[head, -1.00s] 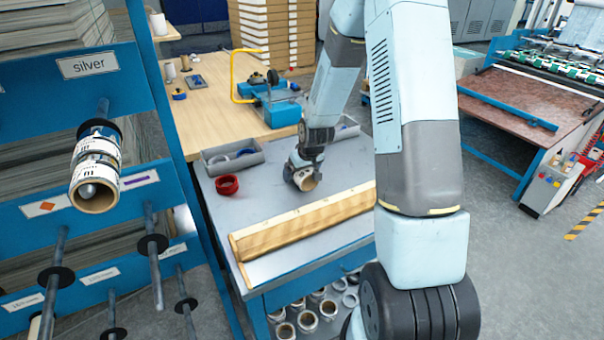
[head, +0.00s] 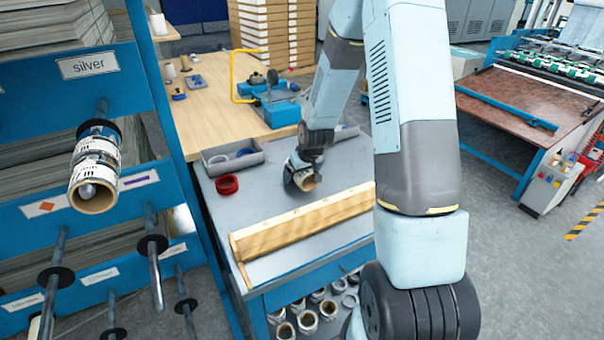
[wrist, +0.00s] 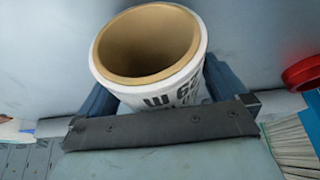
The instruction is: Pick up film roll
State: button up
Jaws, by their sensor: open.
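A film roll (wrist: 180,88) with a white printed wrap and a tan cardboard core lies on the grey worktop (head: 330,215), behind the wooden trough. In the wrist view its open core end faces up and its lower part sits between my gripper's two fingers (wrist: 155,95). The fingers are open on either side of it; the gripper's dark front bar hides the roll's lower part. In the head view my gripper (head: 298,172) is down over the roll (head: 306,180) and partly covers it. I cannot tell whether a finger touches it.
A red tape ring (head: 228,184) lies left of the roll; it also shows in the wrist view (wrist: 303,73). A wooden trough (head: 305,223) lies in front. A grey tray (head: 232,158) stands behind. Printed rolls hang on a rack peg (head: 95,170) at left.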

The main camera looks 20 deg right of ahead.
jog(key=c, duration=1.1)
jog(key=shift+o, duration=0.2)
